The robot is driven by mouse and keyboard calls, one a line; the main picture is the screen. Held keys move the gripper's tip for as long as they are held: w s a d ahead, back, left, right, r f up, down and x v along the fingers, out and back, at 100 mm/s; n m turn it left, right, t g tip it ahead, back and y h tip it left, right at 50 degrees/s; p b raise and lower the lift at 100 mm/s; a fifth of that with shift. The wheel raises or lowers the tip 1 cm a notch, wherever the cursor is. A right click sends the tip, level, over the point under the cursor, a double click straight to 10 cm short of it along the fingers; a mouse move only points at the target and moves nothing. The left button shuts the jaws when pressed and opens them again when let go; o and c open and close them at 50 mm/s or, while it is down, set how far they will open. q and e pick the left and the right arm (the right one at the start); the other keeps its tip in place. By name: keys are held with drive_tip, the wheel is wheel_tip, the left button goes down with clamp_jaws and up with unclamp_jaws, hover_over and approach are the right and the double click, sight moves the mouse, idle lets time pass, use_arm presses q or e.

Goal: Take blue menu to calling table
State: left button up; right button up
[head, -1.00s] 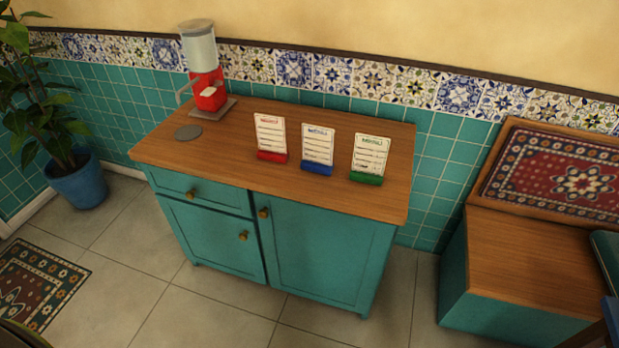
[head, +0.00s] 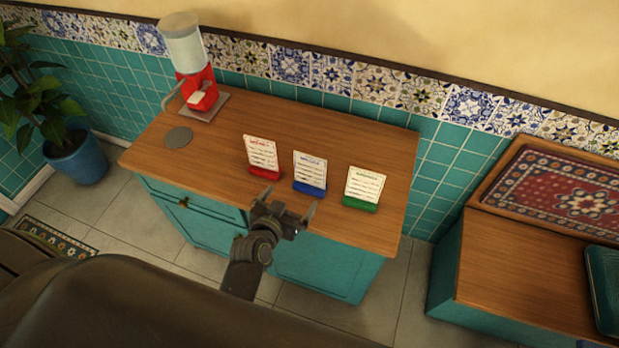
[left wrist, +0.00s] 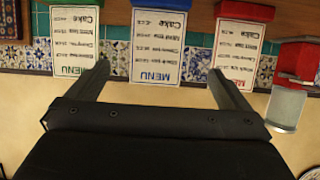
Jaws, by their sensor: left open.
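The blue menu (head: 309,172), a white card in a blue base, stands upright on the wooden top of the teal cabinet (head: 225,150), between the red menu (head: 262,157) and the green menu (head: 362,188). My left gripper (head: 288,203) is open and empty, in front of the blue menu near the cabinet's front edge. In the left wrist view, which looks upside down, the blue menu (left wrist: 159,45) shows between the two spread fingers (left wrist: 156,82), apart from them. My right gripper is not in view. I see no table that I can tell is the calling table.
A red dispenser (head: 200,92) with a clear top stands at the cabinet's back left, near a grey disc (head: 178,137). A wooden bench (head: 515,255) is at the right. A potted plant (head: 76,158) stands at the left. The cabinet top's right end is clear.

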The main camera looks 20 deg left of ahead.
sight(309, 176)
use_arm(q)
drive_tip(key=b+x, duration=0.1)
drive_tip(key=x, duration=0.2)
drive_tip(key=b+x, duration=0.2)
drive_tip(key=x, duration=0.1)
drive_tip(key=b+x, duration=0.2)
drive_tip(key=x, duration=0.1)
drive_tip(key=shift+w+f, duration=0.25)
drive_tip(key=shift+f, duration=0.25)
drive_tip(key=shift+w+f+b, duration=0.1)
drive_tip(key=shift+w+b, duration=0.3)
drive_tip(key=shift+w, duration=0.25)
drive_tip(key=b+x, duration=0.4)
drive_tip(key=shift+d+f+b, duration=0.25)
drive_tip(key=shift+b, duration=0.1)
drive_tip(key=shift+w+b, duration=0.3)
drive_tip(key=shift+w, duration=0.2)
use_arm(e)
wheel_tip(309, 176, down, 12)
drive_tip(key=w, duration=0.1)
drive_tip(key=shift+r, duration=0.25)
use_arm(q)
drive_tip(key=c, duration=0.9)
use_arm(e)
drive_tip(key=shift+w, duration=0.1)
